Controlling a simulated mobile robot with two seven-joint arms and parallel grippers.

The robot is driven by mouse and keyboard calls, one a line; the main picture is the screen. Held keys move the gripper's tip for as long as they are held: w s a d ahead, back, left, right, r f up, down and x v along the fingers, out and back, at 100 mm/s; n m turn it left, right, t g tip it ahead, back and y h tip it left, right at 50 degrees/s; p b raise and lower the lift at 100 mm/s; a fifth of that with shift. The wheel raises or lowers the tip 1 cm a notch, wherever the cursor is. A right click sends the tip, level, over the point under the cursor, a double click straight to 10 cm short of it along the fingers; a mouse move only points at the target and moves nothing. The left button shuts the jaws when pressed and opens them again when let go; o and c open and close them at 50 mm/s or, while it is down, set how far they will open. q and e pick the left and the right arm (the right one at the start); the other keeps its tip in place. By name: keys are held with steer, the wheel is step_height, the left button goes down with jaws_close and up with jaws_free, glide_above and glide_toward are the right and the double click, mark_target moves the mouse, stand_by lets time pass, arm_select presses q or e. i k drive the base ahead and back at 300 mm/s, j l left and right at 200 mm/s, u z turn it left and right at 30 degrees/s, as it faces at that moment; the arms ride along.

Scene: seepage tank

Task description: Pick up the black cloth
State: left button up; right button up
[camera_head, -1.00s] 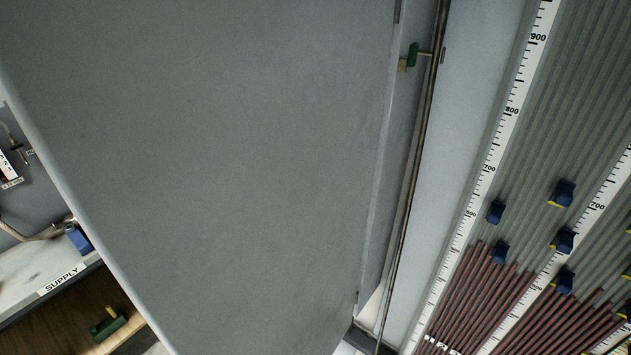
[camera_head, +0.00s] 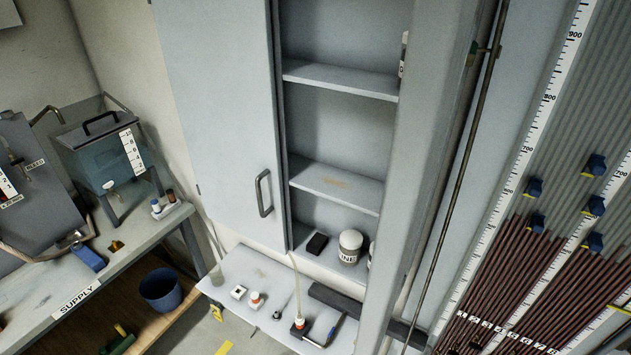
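A small black item (camera_head: 317,243) lies on the bottom shelf of the open cabinet; it looks like a compact dark block, and I cannot tell for sure whether it is the folded black cloth. It sits left of a white jar with a dark lettered label (camera_head: 350,246). No other black cloth is clear in view. Neither of my grippers is in view.
The cabinet door (camera_head: 220,120) with its handle stands at the left of the opening. Below is a low white bench (camera_head: 240,270) with small bottles and tools. A supply bench (camera_head: 40,300) and blue bucket (camera_head: 160,289) are left; a tube board (camera_head: 540,240) is right.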

mark_target(317, 243)
steer(key=k+j, duration=0.15)
steer(key=j, duration=0.15)
steer(key=i+j+z, duration=0.15)
steer(key=j+z, duration=0.2)
steer(key=i+j+z, duration=0.15)
steer(key=j+z, duration=0.55)
steer(key=i+j+z, duration=0.1)
steer(key=j+z, duration=1.05)
steer(key=k+j+z, duration=0.1)
steer(key=j+z, duration=0.3)
